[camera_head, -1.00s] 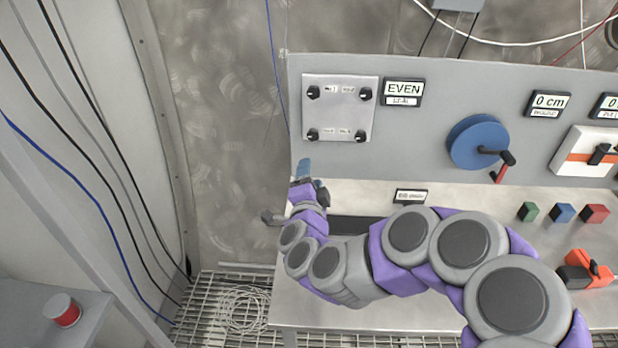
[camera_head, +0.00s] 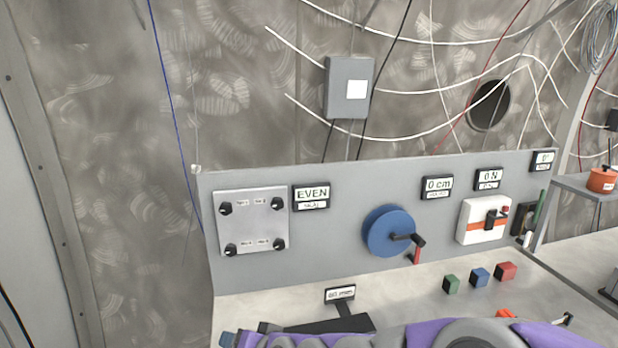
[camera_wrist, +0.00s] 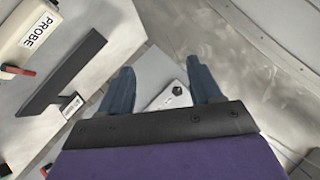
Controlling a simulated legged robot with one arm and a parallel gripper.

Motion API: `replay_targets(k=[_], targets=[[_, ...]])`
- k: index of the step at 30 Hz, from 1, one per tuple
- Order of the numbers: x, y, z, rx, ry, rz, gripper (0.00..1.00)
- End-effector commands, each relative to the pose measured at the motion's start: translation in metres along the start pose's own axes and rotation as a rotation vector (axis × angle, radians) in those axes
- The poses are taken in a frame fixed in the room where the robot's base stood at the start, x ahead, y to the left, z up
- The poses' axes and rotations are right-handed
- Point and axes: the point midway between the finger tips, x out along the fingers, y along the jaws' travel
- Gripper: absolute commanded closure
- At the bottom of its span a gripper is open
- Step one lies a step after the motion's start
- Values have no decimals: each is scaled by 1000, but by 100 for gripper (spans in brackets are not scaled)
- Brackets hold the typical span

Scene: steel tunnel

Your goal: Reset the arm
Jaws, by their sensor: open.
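My gripper (camera_wrist: 163,92) shows in the wrist view with its two blue-grey fingers apart and nothing between them. Beyond the fingers is part of a light plate with a dark knob (camera_wrist: 176,92). In the head view my purple and grey arm lies along the bottom edge, in front of the bench. There the gripper end is mostly cut off at the lower left of the arm, so its fingers are hard to make out.
The panel (camera_head: 345,255) carries a four-knob plate (camera_head: 252,222), a blue crank wheel (camera_head: 388,231) and a white switch box (camera_head: 484,222). Green (camera_head: 451,284), blue (camera_head: 480,277) and red (camera_head: 506,271) blocks sit on the bench. A PROBE box (camera_wrist: 25,30) shows in the wrist view.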

Motion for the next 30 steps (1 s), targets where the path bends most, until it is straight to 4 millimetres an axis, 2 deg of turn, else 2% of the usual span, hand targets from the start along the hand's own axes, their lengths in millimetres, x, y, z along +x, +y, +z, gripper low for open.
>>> replay_targets(k=[8,12,15,18,21,25,30], targets=[[-92,82,58,-126,-315,266,36],[-152,123,92,-125,-484,419,36],[-199,146,118,-96,-604,521,36],[-241,160,141,-53,-704,603,36],[-272,166,160,-8,-783,659,36],[-294,169,173,28,-838,695,36],[-298,169,176,34,-847,700,36]])
